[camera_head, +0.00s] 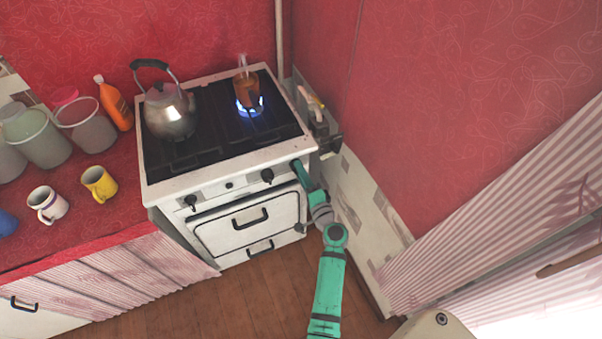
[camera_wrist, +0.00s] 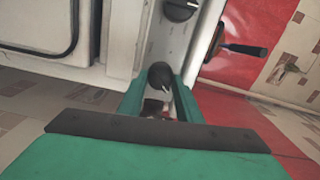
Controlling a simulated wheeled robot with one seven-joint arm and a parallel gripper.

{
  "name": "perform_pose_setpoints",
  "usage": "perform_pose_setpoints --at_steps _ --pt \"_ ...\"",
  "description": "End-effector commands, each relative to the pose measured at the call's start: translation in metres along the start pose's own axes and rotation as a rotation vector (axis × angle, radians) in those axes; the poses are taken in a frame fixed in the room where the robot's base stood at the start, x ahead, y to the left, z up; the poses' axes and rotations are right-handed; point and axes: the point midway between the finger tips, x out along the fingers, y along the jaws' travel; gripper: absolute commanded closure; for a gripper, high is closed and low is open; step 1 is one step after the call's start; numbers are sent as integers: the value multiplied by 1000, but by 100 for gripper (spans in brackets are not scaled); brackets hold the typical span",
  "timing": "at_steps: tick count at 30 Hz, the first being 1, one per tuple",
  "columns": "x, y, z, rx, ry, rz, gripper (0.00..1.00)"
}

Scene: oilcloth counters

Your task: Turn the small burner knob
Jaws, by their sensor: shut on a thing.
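A small dark round knob (camera_wrist: 160,73) on the stove's white front panel sits between my fingertips in the wrist view. My gripper (camera_wrist: 160,88) is shut on it, one green finger on each side. A pale mark shows on the knob's edge. In the head view my gripper (camera_head: 297,166) reaches the right end of the panel and hides this knob. A larger dark knob (camera_wrist: 180,10) shows beyond it in the wrist view. In the head view one dark knob (camera_head: 267,176) is just left of my gripper and another (camera_head: 190,201) is at the panel's left end.
A kettle (camera_head: 169,112) stands on the stove's left side. A brown pot (camera_head: 246,90) stands over a lit blue flame (camera_head: 250,109) at the right. The oven door handle (camera_head: 250,219) juts out below the panel. The red wall (camera_head: 430,110) is close on the right.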

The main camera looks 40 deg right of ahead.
Motion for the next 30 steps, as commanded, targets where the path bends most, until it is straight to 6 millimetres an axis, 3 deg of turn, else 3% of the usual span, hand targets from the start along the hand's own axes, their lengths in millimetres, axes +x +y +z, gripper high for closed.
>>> perform_pose_setpoints --at_steps 18,30 --pt "-1 0 -1 -531 2 3 91" --pt "-1 0 -1 -685 3 3 91"
